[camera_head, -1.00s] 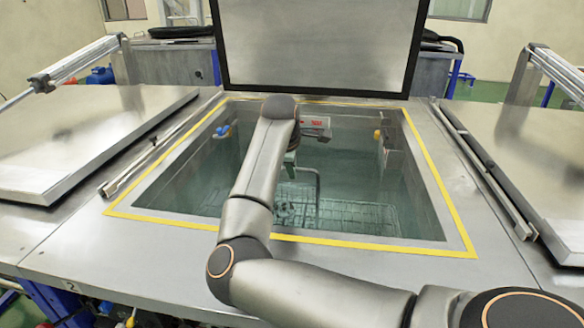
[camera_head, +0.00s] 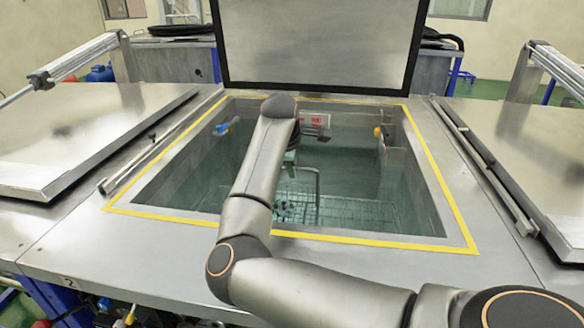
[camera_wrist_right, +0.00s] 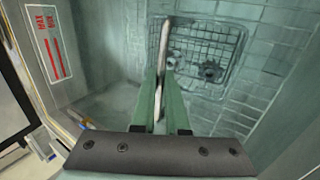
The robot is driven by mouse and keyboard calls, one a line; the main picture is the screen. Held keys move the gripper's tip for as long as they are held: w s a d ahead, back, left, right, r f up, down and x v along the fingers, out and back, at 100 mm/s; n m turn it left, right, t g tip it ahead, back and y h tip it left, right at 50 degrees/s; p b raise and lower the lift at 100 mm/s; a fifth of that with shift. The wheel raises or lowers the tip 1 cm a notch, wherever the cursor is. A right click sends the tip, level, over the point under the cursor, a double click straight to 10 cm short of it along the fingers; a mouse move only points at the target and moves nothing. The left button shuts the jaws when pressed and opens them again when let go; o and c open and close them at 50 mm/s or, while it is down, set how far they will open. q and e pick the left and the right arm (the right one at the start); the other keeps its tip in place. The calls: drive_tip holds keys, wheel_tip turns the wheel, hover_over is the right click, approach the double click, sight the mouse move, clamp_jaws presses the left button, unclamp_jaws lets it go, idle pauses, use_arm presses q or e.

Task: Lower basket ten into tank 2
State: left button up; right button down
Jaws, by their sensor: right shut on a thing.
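The tank (camera_head: 425,180) is open, with a yellow line around its rim and a "2" on the front panel. A wire basket (camera_head: 350,212) is down inside it, under the greenish liquid as far as I can tell. In the right wrist view the basket (camera_wrist_right: 225,42) holds dark gear-like parts, and its handle (camera_wrist_right: 165,40) rises between my green fingers. My right gripper (camera_wrist_right: 160,82) is shut on this handle. In the head view my right gripper (camera_head: 290,160) is inside the tank opening, partly hidden by my arm. I cannot read a number on the basket. My left gripper is not in view.
The tank's lid (camera_head: 318,45) stands upright behind the opening. Closed lids lie to the left (camera_head: 80,135) and right (camera_head: 545,150). A red-and-white level label (camera_wrist_right: 50,45) is on the tank wall. Blue (camera_head: 225,126) and yellow (camera_head: 377,132) fittings sit inside the walls.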

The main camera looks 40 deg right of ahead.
drive_tip(key=c, duration=0.9)
unclamp_jaws()
drive_tip(key=shift+r, duration=0.1)
drive_tip(key=shift+o, duration=0.3)
drive_tip(key=shift+f, duration=0.2)
use_arm(q)
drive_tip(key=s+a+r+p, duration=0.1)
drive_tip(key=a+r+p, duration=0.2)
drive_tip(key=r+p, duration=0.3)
drive_tip(key=p, duration=0.3)
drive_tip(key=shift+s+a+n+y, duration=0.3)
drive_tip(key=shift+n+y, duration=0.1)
use_arm(e)
drive_tip(key=s+a+r, duration=0.1)
drive_tip(key=a+r, duration=0.1)
drive_tip(key=r, duration=0.9)
drive_tip(key=s+a+r, duration=0.2)
drive_tip(key=a+r, duration=0.1)
drive_tip(key=r, duration=0.9)
drive_tip(key=shift+s, duration=0.3)
drive_tip(key=shift+a, duration=0.1)
